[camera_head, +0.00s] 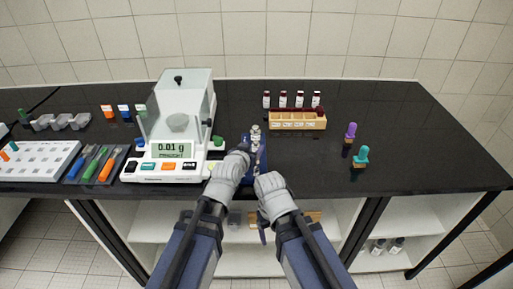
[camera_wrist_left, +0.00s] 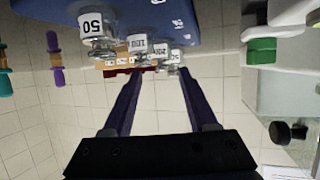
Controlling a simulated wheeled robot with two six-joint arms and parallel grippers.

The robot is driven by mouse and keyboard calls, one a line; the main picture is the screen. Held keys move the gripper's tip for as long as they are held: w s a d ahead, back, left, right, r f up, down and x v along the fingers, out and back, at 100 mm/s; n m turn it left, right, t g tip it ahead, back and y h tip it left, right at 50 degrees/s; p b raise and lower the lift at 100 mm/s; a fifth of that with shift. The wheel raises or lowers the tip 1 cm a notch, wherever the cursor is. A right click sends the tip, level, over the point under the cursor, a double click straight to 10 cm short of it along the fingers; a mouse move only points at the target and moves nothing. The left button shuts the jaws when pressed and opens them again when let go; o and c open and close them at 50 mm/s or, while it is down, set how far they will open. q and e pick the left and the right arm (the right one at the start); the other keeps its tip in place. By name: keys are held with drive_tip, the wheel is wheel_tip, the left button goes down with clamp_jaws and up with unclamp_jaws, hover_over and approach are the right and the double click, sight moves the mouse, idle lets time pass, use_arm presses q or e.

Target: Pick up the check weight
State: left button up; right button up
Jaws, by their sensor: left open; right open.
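Several metal check weights with white labels stand on a blue block (camera_head: 262,176). In the head view they bunch together as a small silvery group (camera_head: 256,133), partly hidden by my left gripper. In the left wrist view, which looks upside down, the labels show a 50 weight (camera_wrist_left: 97,35), a 100 weight (camera_wrist_left: 137,47) and a 200 weight (camera_wrist_left: 160,52). My left gripper (camera_head: 251,146) is open at the block; its fingers (camera_wrist_left: 160,82) point toward the weights with nothing visible between them. My right gripper (camera_head: 262,226) is open, lower, in front of the bench edge.
A balance (camera_head: 176,166) reading 0.01 g stands left of the block. A wooden rack (camera_head: 298,123) and several dark-capped vials are behind right. Purple (camera_head: 350,131) and teal (camera_head: 361,156) handled items stand to the right. The bench's right side is mostly clear.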

sight(255, 144)
use_arm(q)
drive_tip(key=shift+w+d+f, duration=0.1)
drive_tip(key=shift+w+f, duration=0.05)
drive_tip(key=shift+w, duration=0.25)
drive_tip(key=b+x, duration=0.2)
drive_tip(key=x, duration=0.2)
drive_tip(key=shift+w+f, duration=0.2)
drive_tip(key=shift+w, duration=0.2)
drive_tip(key=shift+r, duration=0.1)
use_arm(e)
drive_tip(key=shift+w+d+f, duration=0.15)
drive_tip(key=shift+w+f, duration=0.1)
drive_tip(key=shift+f, duration=0.3)
drive_tip(key=shift+w+d+f, duration=0.1)
drive_tip(key=shift+w+f, duration=0.15)
drive_tip(key=shift+f, duration=0.25)
use_arm(q)
clamp_jaws()
